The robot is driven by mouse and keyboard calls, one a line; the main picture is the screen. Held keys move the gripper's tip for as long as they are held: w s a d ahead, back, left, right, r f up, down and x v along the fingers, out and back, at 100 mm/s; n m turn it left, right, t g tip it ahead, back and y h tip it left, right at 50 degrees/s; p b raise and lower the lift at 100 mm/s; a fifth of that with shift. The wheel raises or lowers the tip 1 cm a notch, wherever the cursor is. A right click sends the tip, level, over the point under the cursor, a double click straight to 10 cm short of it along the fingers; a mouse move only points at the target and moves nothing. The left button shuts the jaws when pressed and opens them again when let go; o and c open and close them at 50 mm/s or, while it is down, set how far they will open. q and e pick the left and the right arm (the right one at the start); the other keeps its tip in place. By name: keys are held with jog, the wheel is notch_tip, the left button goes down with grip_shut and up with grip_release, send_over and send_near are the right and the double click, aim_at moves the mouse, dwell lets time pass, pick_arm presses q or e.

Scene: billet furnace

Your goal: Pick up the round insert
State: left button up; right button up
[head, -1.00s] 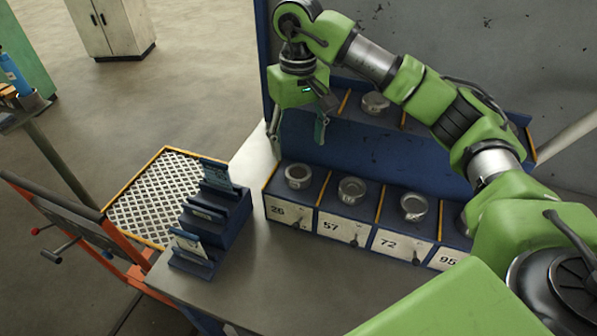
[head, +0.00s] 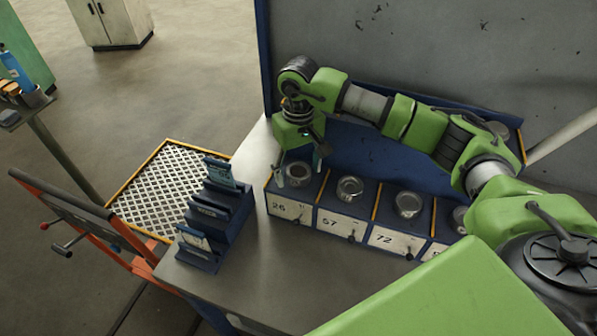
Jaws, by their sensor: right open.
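Round metal inserts sit on top of the numbered blue bins. One ring-shaped insert (head: 299,174) is on bin 26, a second (head: 350,188) on bin 57, a third (head: 408,204) on bin 72. Another at the right is partly hidden by my right arm. My right gripper (head: 299,170) points down over bin 26. It is open, with one finger left of the insert on bin 26 and the other by its far right side. I cannot tell whether the fingers touch it. My left gripper is not in view.
A blue card rack (head: 235,212) stands on the grey bench (head: 270,265) left of the bins. A yellow-edged grated tray (head: 160,190) lies farther left, beside an orange-framed cart (head: 95,240). A blue-framed wall panel (head: 420,50) rises behind the bins.

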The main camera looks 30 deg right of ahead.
jog(key=c, duration=1.3)
jog(key=shift+w+r, duration=0.1)
grip_shut()
jog(key=shift+r, duration=0.1)
